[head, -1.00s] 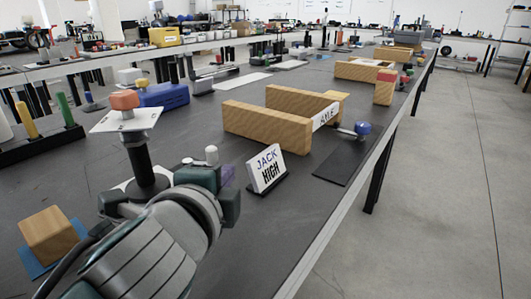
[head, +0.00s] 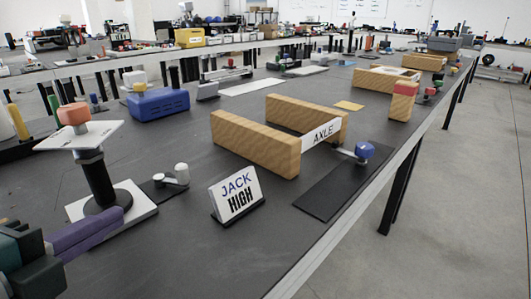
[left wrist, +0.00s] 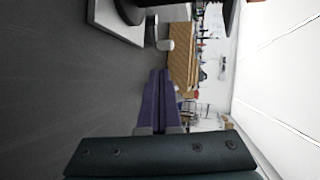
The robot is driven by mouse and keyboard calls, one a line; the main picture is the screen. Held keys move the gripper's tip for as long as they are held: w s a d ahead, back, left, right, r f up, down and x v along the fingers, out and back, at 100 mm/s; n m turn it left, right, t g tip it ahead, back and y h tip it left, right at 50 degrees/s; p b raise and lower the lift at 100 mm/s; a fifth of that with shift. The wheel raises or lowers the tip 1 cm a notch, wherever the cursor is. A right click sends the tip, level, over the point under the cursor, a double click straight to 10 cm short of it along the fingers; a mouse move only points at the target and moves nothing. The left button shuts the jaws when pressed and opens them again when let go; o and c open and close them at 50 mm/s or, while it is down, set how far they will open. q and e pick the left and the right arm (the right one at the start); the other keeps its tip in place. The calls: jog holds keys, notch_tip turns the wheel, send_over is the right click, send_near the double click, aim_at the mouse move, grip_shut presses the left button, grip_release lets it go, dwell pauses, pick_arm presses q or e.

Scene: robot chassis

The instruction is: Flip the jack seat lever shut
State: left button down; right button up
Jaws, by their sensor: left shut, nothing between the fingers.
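The jack is a black column (head: 97,178) on a white base (head: 138,199), with a white plate (head: 100,136) and an orange block (head: 74,115) on top. The small lever with a white knob (head: 182,172) sits on a dark pad right of the column. My left gripper (head: 126,216), with purple fingers, is shut and empty, in front of the base and apart from the lever. Its closed fingers show in the left wrist view (left wrist: 160,73). My right gripper is not in view.
A blue box (head: 158,104) stands behind the jack. The bench front is clear.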

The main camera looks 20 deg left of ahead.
pick_arm(q)
jog(key=shift+s, duration=0.2)
jog(key=shift+a, duration=0.1)
jog(key=b, duration=0.1)
send_near(179, 176)
jog(key=x, duration=0.5)
jog(key=shift+f, duration=0.15)
jog(key=shift+w+a, duration=0.1)
jog(key=shift+w, duration=0.6)
